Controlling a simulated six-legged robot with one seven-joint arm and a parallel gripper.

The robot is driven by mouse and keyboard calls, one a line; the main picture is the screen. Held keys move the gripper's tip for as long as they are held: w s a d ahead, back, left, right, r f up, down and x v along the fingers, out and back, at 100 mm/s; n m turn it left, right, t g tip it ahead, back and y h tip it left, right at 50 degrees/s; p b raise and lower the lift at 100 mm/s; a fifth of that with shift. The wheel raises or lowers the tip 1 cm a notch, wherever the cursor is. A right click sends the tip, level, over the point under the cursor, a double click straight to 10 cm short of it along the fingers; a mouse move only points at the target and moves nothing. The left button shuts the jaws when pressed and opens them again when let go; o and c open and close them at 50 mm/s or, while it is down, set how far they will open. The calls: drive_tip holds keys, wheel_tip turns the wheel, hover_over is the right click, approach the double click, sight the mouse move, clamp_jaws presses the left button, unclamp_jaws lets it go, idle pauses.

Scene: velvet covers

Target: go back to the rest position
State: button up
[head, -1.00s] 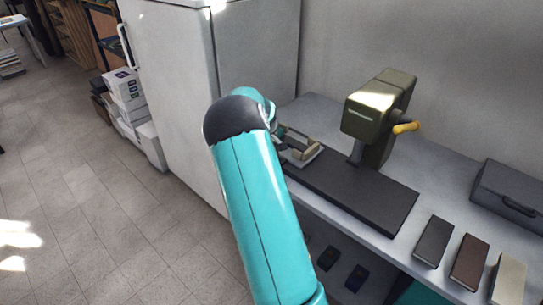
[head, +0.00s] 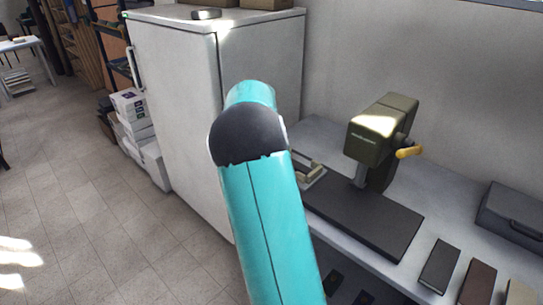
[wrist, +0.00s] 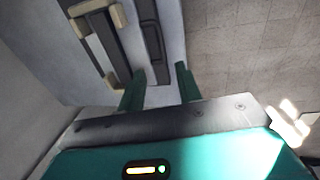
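Beyond the fingers are the edge of the grey bench (wrist: 178,40) and the tiled floor. In the head view my turquoise arm reaches up the middle, and the gripper is hidden behind it. A tray-like fixture with pale blocks (head: 312,172) sits on the bench just right of the arm, and a similar one (wrist: 98,40) shows at the upper left of the wrist view.
An olive press with a yellow handle (head: 378,140) stands on the grey bench (head: 440,190) by a dark board (head: 365,222). Several book-like covers (head: 440,262) and a dark case (head: 512,212) lie at right. A tall white cabinet (head: 180,90) stands behind my arm.

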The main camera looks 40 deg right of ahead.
idle(0.4)
drive_tip(key=s+a+r+t+y, duration=0.1)
drive_tip(key=s+a+r, duration=0.25)
drive_tip(key=a, duration=0.35)
drive_tip(key=s+a+r+m+t, duration=0.1)
drive_tip(key=s+a+r, duration=0.1)
drive_tip(key=a+r, duration=0.35)
drive_tip(key=s+a+r+t+y, duration=0.1)
drive_tip(key=s+a+r, duration=0.1)
drive_tip(key=a, duration=0.6)
drive_tip(key=s+a+t, duration=0.2)
drive_tip(key=s+a, duration=1.4)
drive_tip(key=s, duration=0.1)
drive_tip(key=shift+a+f, duration=0.2)
drive_tip(key=shift+a, duration=0.2)
drive_tip(key=shift+s, duration=0.1)
